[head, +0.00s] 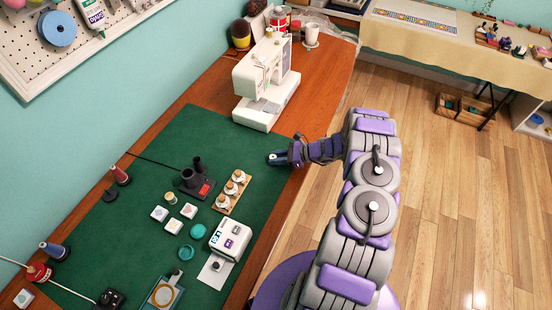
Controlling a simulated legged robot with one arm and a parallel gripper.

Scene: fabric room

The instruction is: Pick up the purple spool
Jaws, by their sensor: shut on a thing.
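My gripper (284,157) is at the right edge of the green mat, just in front of the white sewing machine. It is shut on a small spool with a pale round top and a dark bluish-purple body, the purple spool (273,157). The fingers hide most of it. I cannot tell whether it touches the mat or is held just above it.
The white sewing machine (264,85) stands behind my gripper. A wooden holder with several bobbins (232,190), a white label device (230,238) and a dark stand (196,180) are on the green mat (150,155). Cone spools, one blue (54,251), stand along the wall.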

